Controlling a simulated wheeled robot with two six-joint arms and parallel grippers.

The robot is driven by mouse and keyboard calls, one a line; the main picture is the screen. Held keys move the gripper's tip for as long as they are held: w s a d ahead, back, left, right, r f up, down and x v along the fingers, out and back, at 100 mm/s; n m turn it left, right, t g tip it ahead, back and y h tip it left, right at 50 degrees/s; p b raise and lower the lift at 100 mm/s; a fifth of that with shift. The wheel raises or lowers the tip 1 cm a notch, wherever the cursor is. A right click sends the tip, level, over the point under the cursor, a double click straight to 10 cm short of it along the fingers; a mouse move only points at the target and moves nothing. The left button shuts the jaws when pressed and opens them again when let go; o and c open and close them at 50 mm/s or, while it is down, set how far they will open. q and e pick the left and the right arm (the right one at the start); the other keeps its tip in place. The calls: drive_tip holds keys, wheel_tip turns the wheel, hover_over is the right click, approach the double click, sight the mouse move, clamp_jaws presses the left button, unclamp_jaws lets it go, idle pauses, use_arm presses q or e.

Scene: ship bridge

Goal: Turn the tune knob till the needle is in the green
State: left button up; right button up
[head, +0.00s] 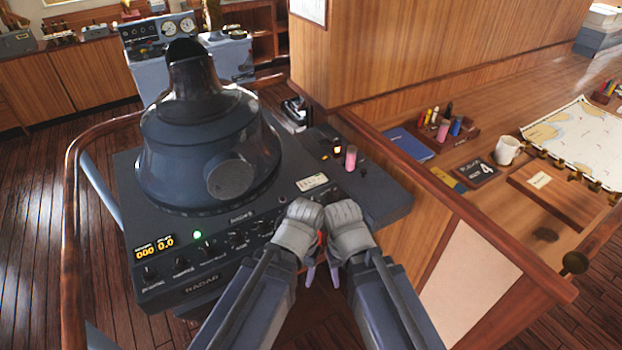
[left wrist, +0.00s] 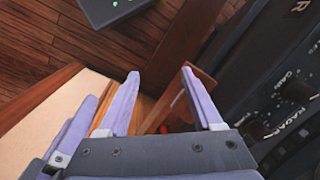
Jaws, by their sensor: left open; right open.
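The grey radar console (head: 190,285) stands at the centre-left of the head view, with a row of small black knobs (head: 237,240) along its front panel. Their labels are too small to read there, so I cannot tell which is the tune knob. A small white-faced meter (head: 312,182) sits at the panel's right; its needle and any green band cannot be made out. My left gripper (left wrist: 160,75) is open and empty beside the console, whose knobs (left wrist: 258,130) show at right in the left wrist view. My right gripper (head: 334,276) is open, close beside the left one, its fingers partly hidden.
A large dark viewing hood (head: 205,150) covers the console top. A wooden rail (head: 70,230) curves around its left side. A wooden chart desk to the right holds a white mug (head: 507,150), a blue book (head: 408,143) and a chart (head: 575,135).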

sight(263, 222)
use_arm(q)
drive_tip(key=w+a+r+n+p, duration=0.1)
drive_tip(key=w+r+n+p, duration=0.1)
drive_tip(key=w+a+r+n+p, duration=0.1)
drive_tip(key=w+r+n+p, duration=0.1)
drive_tip(key=w, duration=0.1)
drive_tip(key=w+a+r+n+p, duration=0.1)
drive_tip(key=w+a+r+p, duration=0.1)
drive_tip(key=w, duration=0.1)
drive_tip(key=shift+r+n+h+p, duration=0.25)
drive_tip(key=shift+n+h+p, duration=0.05)
drive_tip(key=shift+n, duration=0.1)
drive_tip(key=w+a+r+n+p, duration=0.1)
drive_tip(key=w+a+n, duration=0.1)
drive_tip(key=w+a+r+n+p, duration=0.1)
drive_tip(key=w+a+n, duration=0.1)
drive_tip(key=w+a+r+n+p, duration=0.2)
drive_tip(key=shift+w+a+r+h, duration=0.1)
drive_tip(key=shift+w+a+h, duration=0.15)
drive_tip(key=shift+h, duration=0.05)
drive_tip(key=shift+w+a+n, duration=0.1)
drive_tip(key=shift+a+n, duration=0.05)
drive_tip(key=shift+n, duration=0.15)
wheel_tip(263, 222, down, 8)
drive_tip(key=b, duration=0.7)
drive_tip(key=shift+b, duration=0.4)
clamp_jaws()
